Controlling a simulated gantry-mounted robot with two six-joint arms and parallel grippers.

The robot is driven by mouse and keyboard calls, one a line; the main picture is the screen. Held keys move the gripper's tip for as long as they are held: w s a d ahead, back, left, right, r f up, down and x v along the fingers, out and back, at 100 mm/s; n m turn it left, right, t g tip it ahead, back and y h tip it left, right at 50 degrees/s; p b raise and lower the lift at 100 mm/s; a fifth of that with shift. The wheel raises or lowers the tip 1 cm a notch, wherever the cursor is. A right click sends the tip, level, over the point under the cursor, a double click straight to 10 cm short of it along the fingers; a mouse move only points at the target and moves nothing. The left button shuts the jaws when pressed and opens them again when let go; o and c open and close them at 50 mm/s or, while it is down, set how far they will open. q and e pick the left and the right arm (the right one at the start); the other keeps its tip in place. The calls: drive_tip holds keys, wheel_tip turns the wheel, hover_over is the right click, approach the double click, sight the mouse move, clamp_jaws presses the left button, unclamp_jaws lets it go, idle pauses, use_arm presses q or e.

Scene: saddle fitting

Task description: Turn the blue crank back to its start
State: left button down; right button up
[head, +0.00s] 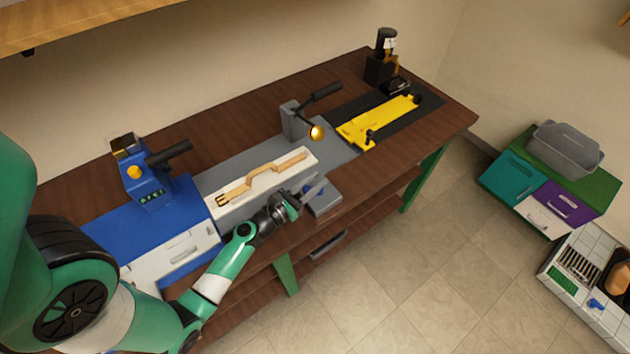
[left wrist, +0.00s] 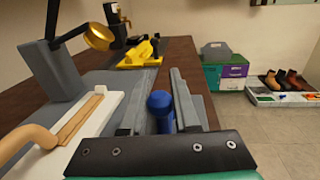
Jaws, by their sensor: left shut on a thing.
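The blue crank's knob (left wrist: 160,106) stands upright between the two grey fingers of my left gripper (left wrist: 162,95) in the left wrist view. In the head view only a small blue bit of the crank (head: 307,186) shows by my left gripper (head: 312,190), at the front edge of the bench fixture. The gripper is shut on the knob. The crank's arm and pivot are hidden by the gripper. My right gripper is in neither view.
A white-topped grey fixture (head: 230,208) holding a tan curved bar (head: 262,176) lies just behind the gripper. A grey post with a black lever and brass disc (head: 316,132) stands behind. A blue machine (head: 150,185) is left, a yellow plate (head: 378,120) right.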

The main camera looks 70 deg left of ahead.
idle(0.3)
use_arm(q)
drive_tip(key=c, duration=0.7)
unclamp_jaws()
drive_tip(key=shift+o, duration=0.2)
drive_tip(key=v, duration=1.1)
drive_tip(key=shift+s+b, duration=0.3)
drive_tip(key=shift+d, duration=0.1)
